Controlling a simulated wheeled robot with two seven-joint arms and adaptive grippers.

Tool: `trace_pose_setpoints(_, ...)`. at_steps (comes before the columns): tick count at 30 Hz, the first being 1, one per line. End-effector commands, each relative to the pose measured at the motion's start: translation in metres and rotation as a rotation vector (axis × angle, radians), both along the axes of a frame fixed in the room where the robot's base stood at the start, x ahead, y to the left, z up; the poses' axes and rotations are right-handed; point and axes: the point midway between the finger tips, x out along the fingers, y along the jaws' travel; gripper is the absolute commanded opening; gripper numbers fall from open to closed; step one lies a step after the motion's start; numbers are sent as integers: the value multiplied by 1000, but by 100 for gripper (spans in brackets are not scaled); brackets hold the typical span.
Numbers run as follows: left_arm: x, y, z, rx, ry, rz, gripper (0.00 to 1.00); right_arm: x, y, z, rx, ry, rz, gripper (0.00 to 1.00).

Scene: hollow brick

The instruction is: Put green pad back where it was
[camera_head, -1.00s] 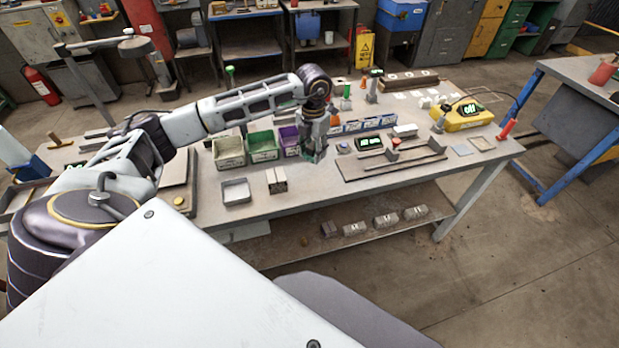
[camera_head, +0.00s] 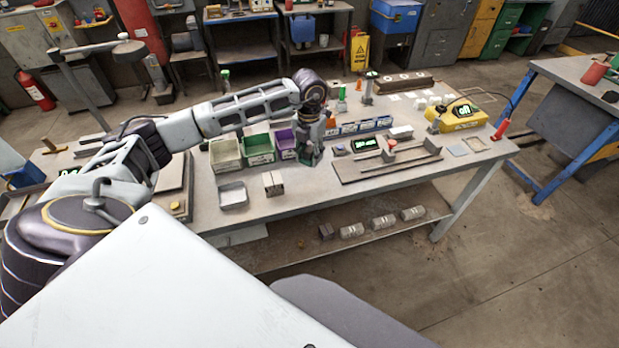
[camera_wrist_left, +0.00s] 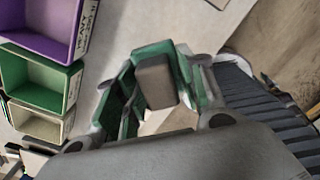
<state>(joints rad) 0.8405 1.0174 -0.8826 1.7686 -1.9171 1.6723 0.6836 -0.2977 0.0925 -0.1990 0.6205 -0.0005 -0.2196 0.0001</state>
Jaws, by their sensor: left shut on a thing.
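My left gripper (camera_head: 309,160) is over the workbench, just right of the purple bin, pointing down close to the bench top. My right gripper is not in view.
A purple bin (camera_head: 286,139), a green bin (camera_head: 259,150) and a cream bin (camera_head: 226,155) stand left of the gripper. A long board with rods (camera_head: 390,161) lies right. Blue-fronted small bins (camera_head: 360,126) stand behind.

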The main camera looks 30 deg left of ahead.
Motion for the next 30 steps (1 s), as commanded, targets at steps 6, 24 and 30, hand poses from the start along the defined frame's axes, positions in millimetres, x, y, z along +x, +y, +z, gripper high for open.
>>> trace_pose_setpoints(6, -1, 0, -25, 0, 3, 0, 17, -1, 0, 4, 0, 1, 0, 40)
trace_pose_setpoints(24, 0, 0, -46, 0, 1, -1, 17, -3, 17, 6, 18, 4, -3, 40)
trace_pose_setpoints(30, -1, 0, -62, 0, 3, -1, 17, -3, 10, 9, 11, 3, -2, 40)
